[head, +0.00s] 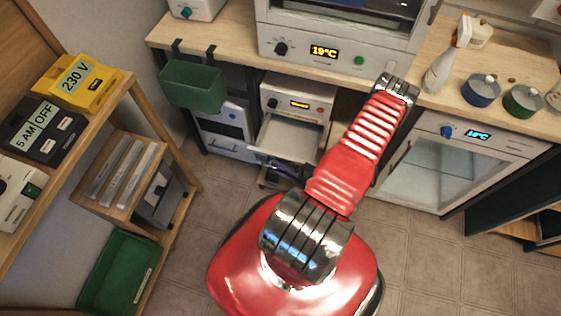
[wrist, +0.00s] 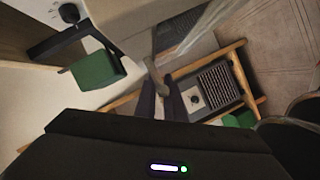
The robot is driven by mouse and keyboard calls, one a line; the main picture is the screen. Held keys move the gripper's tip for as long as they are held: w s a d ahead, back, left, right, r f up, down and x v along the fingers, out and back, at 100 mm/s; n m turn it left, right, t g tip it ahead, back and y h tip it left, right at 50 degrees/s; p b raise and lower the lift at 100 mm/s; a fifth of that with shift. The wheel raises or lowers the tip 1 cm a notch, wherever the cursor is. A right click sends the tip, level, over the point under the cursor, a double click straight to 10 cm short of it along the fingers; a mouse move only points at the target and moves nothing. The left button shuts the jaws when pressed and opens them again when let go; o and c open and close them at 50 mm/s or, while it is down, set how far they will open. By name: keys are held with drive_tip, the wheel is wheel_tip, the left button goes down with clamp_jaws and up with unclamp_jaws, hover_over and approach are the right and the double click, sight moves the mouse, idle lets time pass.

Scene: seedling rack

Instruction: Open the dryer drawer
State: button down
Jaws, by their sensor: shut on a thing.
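The dryer (head: 298,94) is a white unit with an orange display and a dark knob, under the worktop at the back. Its drawer (head: 290,136) is pulled out, and its pale tray shows between the dryer and my red arm. In the wrist view my gripper (wrist: 162,102) is shut on a grey bar-like handle (wrist: 152,70), which fits the drawer's handle. In the head view, a dark part of my gripper (head: 287,172) shows just below the drawer front, partly hidden by my arm. The grip itself cannot be made out there.
A green bin (head: 194,87) hangs from the worktop left of the dryer. A glass-fronted cabinet (head: 452,158) stands at the right. A wooden shelf (head: 112,98) with boxes and a green crate (head: 120,272) are at the left. Tiled floor (head: 187,235) lies clear between shelf and arm.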

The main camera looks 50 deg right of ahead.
drive_tip(key=shift+a, duration=0.25)
drive_tip(key=c, duration=1.8)
unclamp_jaws()
drive_tip(key=shift+d, duration=0.15)
drive_tip(key=shift+c, duration=0.2)
drive_tip(key=v, duration=1.3)
drive_tip(key=shift+s, duration=0.35)
drive_tip(key=shift+r, duration=0.1)
